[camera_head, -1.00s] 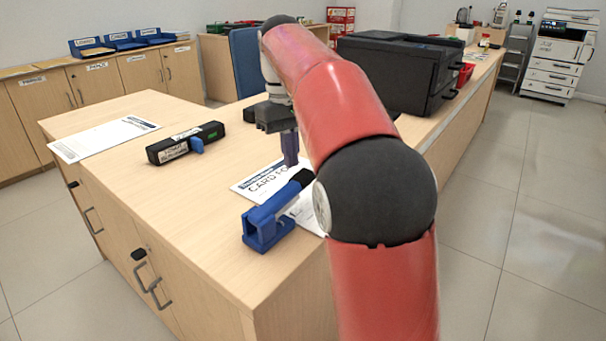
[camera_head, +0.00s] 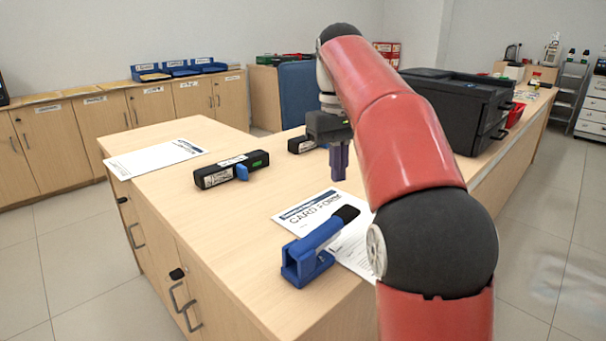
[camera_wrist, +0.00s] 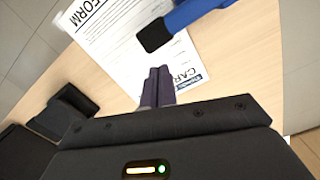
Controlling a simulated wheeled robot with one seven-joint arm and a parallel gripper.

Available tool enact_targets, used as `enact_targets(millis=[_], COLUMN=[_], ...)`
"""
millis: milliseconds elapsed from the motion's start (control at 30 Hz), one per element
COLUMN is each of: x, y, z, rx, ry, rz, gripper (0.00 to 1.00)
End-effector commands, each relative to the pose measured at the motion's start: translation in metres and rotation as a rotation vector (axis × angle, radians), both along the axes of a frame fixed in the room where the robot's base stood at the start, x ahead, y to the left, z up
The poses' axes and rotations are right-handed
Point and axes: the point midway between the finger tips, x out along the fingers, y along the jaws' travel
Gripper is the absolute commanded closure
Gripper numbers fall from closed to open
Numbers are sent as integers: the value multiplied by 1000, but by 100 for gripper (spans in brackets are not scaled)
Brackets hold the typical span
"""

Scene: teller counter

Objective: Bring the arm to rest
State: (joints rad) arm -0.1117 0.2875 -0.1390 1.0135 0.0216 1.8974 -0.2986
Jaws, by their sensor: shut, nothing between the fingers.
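My gripper (camera_head: 339,164) hangs above the wooden counter (camera_head: 240,210), pointing down, with its fingers together and nothing between them. In the wrist view my gripper's fingertips (camera_wrist: 158,73) are side by side over the card form paper. My red arm reaches in from the lower right and hides part of the counter and the paper's right side.
A blue stamp-like tool with a black end (camera_head: 318,246) lies by the card form (camera_head: 305,212). A black labelled device (camera_head: 231,170) and a white sheet (camera_head: 155,159) lie further left. A black printer (camera_head: 455,108) stands behind my arm.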

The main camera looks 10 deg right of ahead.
Motion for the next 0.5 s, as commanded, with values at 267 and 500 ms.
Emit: enact_targets(millis=[267,500], x=[-81,-160], y=[-11,-9], z=[-21,-79], rx=[41,64], ry=[-189,-361], rz=[-102,-187], gripper=[100,100])
